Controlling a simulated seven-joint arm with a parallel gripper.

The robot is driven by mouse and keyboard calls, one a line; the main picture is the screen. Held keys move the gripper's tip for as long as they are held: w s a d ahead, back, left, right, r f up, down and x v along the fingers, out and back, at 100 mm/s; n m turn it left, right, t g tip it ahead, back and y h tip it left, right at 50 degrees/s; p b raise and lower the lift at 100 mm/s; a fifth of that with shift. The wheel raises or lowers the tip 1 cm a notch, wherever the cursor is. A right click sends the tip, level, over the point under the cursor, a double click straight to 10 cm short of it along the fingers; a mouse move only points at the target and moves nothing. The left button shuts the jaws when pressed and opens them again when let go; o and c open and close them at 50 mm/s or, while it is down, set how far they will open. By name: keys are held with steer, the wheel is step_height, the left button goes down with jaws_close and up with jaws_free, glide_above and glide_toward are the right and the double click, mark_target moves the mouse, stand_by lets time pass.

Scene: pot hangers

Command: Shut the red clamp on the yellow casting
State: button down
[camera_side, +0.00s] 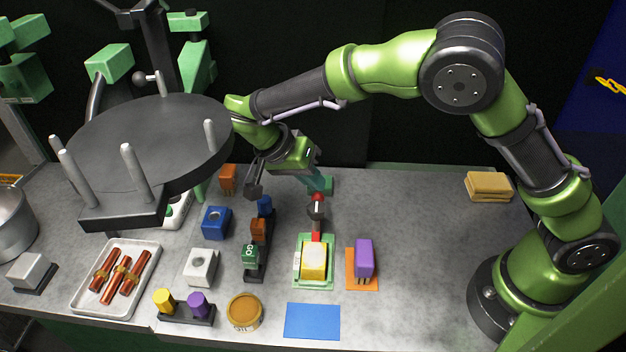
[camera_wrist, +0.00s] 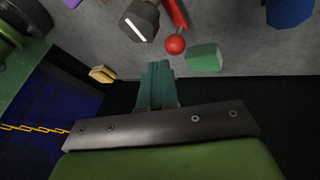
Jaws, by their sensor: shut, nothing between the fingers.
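The yellow casting (camera_side: 314,262) sits in a green-edged fixture (camera_side: 327,282) in the side view. The red clamp (camera_side: 317,237) is at the casting's back edge, with a dark body and a red ball knob (camera_side: 317,197) behind it. The side view does not make clear how far the clamp is closed. My gripper (camera_side: 322,184) has teal fingers, shut and empty, just behind the knob. In the wrist view the shut fingers (camera_wrist: 157,68) point towards the red ball (camera_wrist: 175,45), with a small gap between them. The casting is not clearly visible there.
A green block (camera_wrist: 204,57) lies close beside the fingers. A purple block (camera_side: 364,257) on an orange plate stands right of the fixture. A dark rack with coloured blocks (camera_side: 250,254) stands left. A blue mat (camera_side: 313,320) lies in front. The table's right part is mostly clear.

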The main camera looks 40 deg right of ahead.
steer(key=s+d+r, duration=0.1)
steer(key=s+d, duration=0.3)
steer(key=s, duration=0.8)
steer(key=shift+s+d, duration=0.15)
steer(key=shift+s, duration=0.1)
steer(key=shift+r, duration=0.1)
steer(key=s+d+r+n+t+y, duration=0.1)
steer(key=d+r+n+t+y, duration=0.2)
steer(key=r, duration=0.3)
steer(key=s+d+r+n+t+y, duration=0.2)
steer(key=d+r+n+t+y, duration=0.1)
steer(key=r+n+t+y, duration=0.2)
step_height(320, 180, up, 2)
steer(key=shift+s+r+n+t, duration=0.15)
steer(key=shift+r+n+t, duration=0.2)
steer(key=shift+t, duration=0.45)
steer(key=c, duration=1.8)
jaws_free()
steer(key=shift+f, duration=0.1)
